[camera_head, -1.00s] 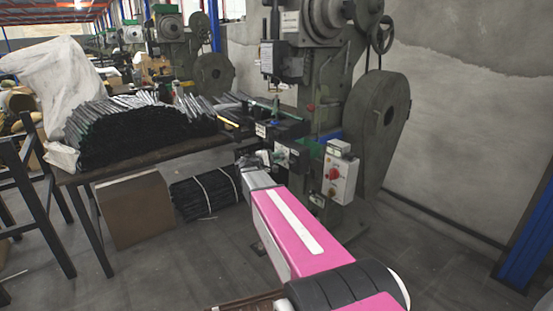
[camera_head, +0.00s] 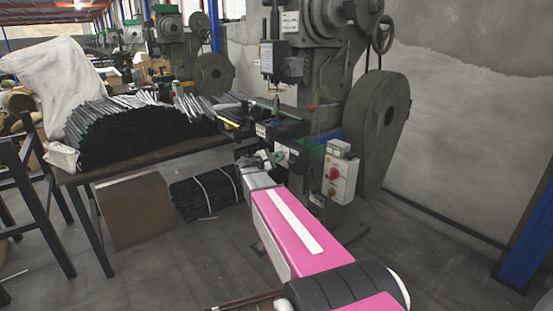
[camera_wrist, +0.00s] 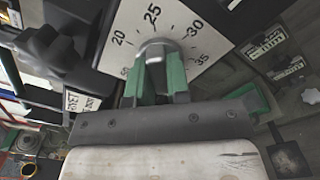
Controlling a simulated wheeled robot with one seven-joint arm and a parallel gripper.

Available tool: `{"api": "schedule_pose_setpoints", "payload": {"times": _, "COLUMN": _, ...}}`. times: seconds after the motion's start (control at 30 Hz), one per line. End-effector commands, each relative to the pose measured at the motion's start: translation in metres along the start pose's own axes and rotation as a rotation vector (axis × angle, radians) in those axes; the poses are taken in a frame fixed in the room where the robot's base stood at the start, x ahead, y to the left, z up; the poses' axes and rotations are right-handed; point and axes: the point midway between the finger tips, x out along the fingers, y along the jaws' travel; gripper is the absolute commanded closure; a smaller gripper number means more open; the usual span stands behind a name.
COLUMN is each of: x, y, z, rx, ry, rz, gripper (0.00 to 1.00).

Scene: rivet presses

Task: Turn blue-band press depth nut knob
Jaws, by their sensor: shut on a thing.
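The blue-band press (camera_head: 318,100) stands right of the middle in the head view, with a blue band at about mid height. My gripper (camera_head: 268,158) reaches its front below the work table. In the wrist view my gripper (camera_wrist: 160,82) has its green fingers shut on the round grey depth nut knob (camera_wrist: 157,48). Behind the knob is a white dial plate (camera_wrist: 205,28) with numbers around 20 to 35; the 25 stands just above the knob. The fingers hide part of the knob, and any pointer mark on it cannot be made out.
A red-button control box (camera_head: 340,178) hangs just right of my gripper. A bench (camera_head: 150,152) with stacked dark strips stands to the left, a cardboard box (camera_head: 135,208) under it. A large wheel guard (camera_head: 385,130) is at the right. The floor at front left is clear.

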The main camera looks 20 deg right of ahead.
Motion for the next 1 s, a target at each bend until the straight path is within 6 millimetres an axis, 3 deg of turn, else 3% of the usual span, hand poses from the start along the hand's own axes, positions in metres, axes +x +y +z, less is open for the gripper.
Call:
{"api": "schedule_pose_setpoints", "payload": {"times": 0.5, "x": -0.0007, "y": -0.0009, "z": -0.0002, "rx": -0.029, "ry": 0.001, "rz": -0.002, "gripper": 1.00}}
{"api": "schedule_pose_setpoints", "payload": {"times": 0.53, "x": -0.0007, "y": -0.0009, "z": -0.0003, "rx": -0.029, "ry": 0.001, "rz": -0.002, "gripper": 0.80}}
{"api": "schedule_pose_setpoints", "payload": {"times": 0.6, "x": -0.0007, "y": -0.0008, "z": -0.0002, "rx": -0.029, "ry": 0.001, "rz": -0.002, "gripper": 0.57}}
{"api": "schedule_pose_setpoints", "payload": {"times": 1.0, "x": -0.0075, "y": -0.0003, "z": 0.0000, "rx": -0.029, "ry": 0.001, "rz": 0.000, "gripper": 0.57}}
